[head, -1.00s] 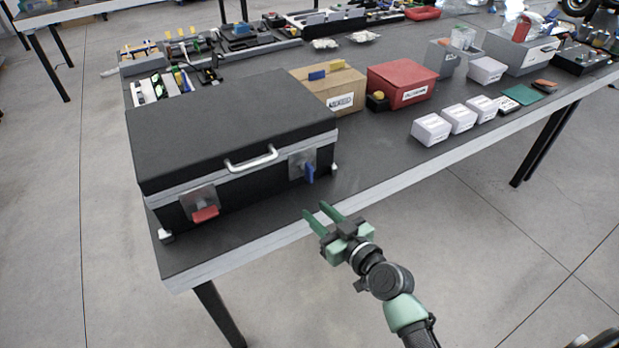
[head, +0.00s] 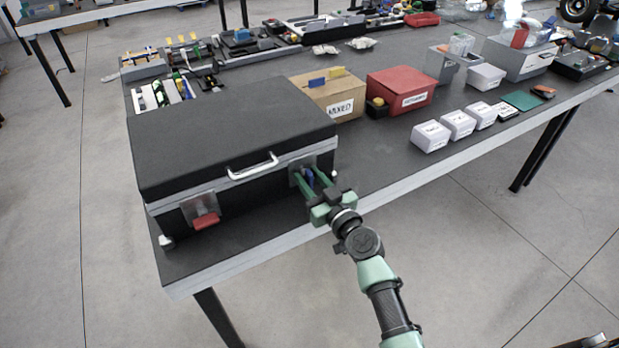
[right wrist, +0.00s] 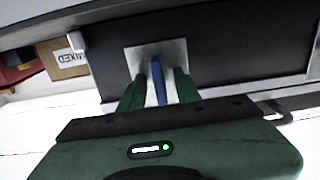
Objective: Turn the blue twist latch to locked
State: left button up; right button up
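The blue twist latch (head: 309,178) is on a metal plate at the right of the black case's front. In the right wrist view the blue latch (right wrist: 158,82) lies between the two green fingers of my right gripper (right wrist: 160,88). The fingers stand on either side of it, and a gap shows at least on the right side. My right gripper (head: 309,178) is at the case front in the head view. The red latch (head: 206,221) is on the left plate of the black case (head: 235,120), its handle sideways. My left gripper is not in view.
The case, with a silver handle (head: 253,166), stands near the table's front edge. A cardboard box marked MIXED (head: 340,102) and a red box (head: 402,90) stand behind it to the right. Small white boxes (head: 431,136) line the front edge further right.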

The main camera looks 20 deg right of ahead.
grip_shut()
jog(key=shift+m, duration=0.3)
jog(key=m, duration=0.3)
jog(key=shift+d+m, duration=0.1)
jog(key=shift+m, duration=0.2)
jog(key=m, duration=0.4)
jog(key=shift+d+f+m, duration=0.1)
jog(key=shift+m, duration=0.2)
jog(key=m, duration=0.4)
jog(key=shift+f, duration=0.1)
jog(key=m, duration=0.5)
jog(key=shift+f, duration=0.1)
